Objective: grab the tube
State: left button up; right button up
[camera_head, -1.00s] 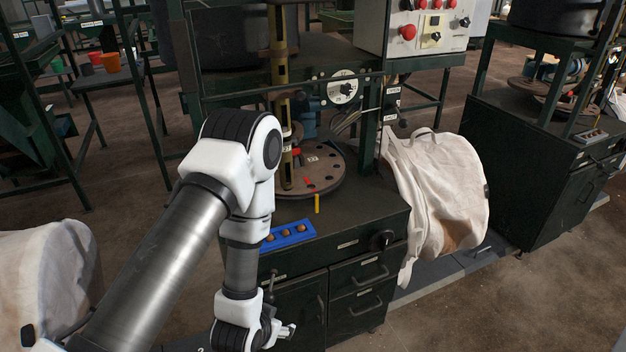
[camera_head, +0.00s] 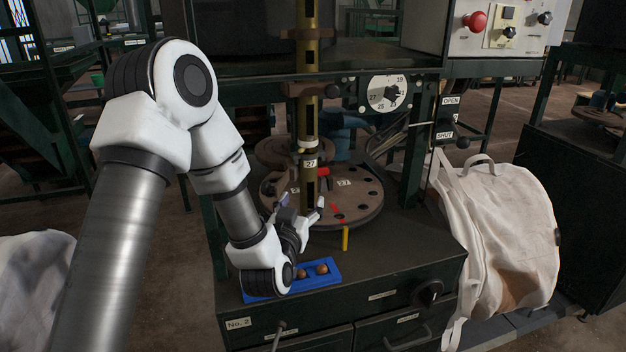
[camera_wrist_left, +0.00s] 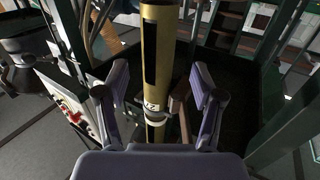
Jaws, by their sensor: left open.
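The tube (camera_head: 309,128) is an upright brass pipe with dark slots and a "27" label, standing over a round brown turntable (camera_head: 362,205). It also shows in the left wrist view (camera_wrist_left: 160,50). My left gripper (camera_head: 303,211) is open in front of the tube's lower part, above the front of the cabinet. In the left wrist view, the tube appears between the two spread fingers with space on both sides. I cannot tell whether it lies fully within the jaws. My right gripper is out of view.
A blue tray (camera_head: 322,279) with brown balls lies below my left gripper on the cabinet top. A yellow peg (camera_head: 345,238) stands near the turntable's front.

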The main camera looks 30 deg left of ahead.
aim_at(306, 195)
pick_arm(q)
jog(key=x, duration=0.5)
jog(key=shift+w, duration=0.4)
jog(key=shift+s+r, duration=0.1)
jog(key=shift+s, duration=0.1)
jog(key=shift+w, duration=0.1)
grip_shut()
